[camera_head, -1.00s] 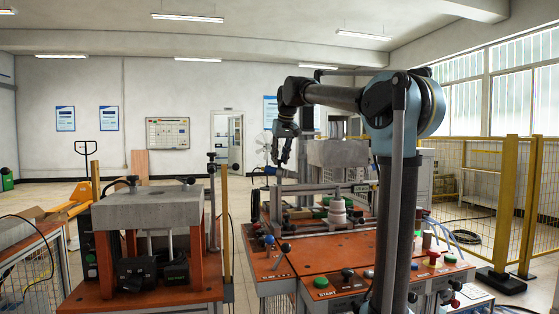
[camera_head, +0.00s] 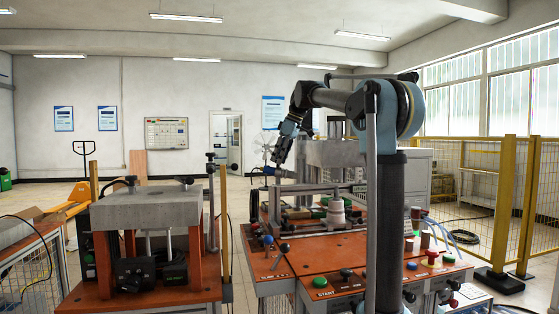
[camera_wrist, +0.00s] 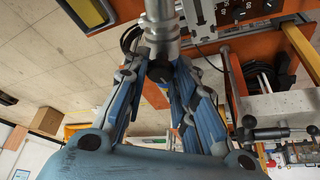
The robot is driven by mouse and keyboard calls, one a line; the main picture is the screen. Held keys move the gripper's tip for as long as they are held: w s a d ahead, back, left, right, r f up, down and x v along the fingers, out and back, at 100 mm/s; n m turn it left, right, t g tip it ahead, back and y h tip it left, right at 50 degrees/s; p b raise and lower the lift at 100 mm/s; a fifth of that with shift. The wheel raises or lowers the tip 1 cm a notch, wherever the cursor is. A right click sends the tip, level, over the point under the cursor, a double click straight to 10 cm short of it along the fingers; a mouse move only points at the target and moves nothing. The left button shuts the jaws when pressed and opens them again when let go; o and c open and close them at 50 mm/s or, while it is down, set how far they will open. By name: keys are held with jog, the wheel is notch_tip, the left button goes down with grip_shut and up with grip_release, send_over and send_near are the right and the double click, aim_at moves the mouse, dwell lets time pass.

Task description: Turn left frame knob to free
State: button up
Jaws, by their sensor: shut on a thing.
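The left frame knob (camera_wrist: 159,70) shows in the wrist view as a dark round end on a silver cylinder (camera_wrist: 163,25). My gripper (camera_wrist: 161,62) has its two blue fingers on either side of the knob, with their tips closed in on it. In the head view my gripper (camera_head: 278,160) slants down to the left end of the frame's horizontal cylinder (camera_head: 287,173). The contact is too small to see clearly there, and the knob's turn position cannot be told.
The orange machine table (camera_head: 325,249) carries levers, buttons and a pale stacked cylinder (camera_head: 336,211). A grey block (camera_head: 335,151) stands behind. A second bench with a grey block (camera_head: 146,207) is at left. A yellow fence (camera_head: 490,190) stands at right.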

jog(key=shift+w+d+n, duration=0.1)
jog(key=shift+n, duration=0.3)
jog(key=o, duration=1.1)
jog(key=shift+c, duration=0.2)
jog(key=v, duration=1.2)
jog(key=shift+w, duration=0.2)
jog(key=shift+d+f, duration=0.1)
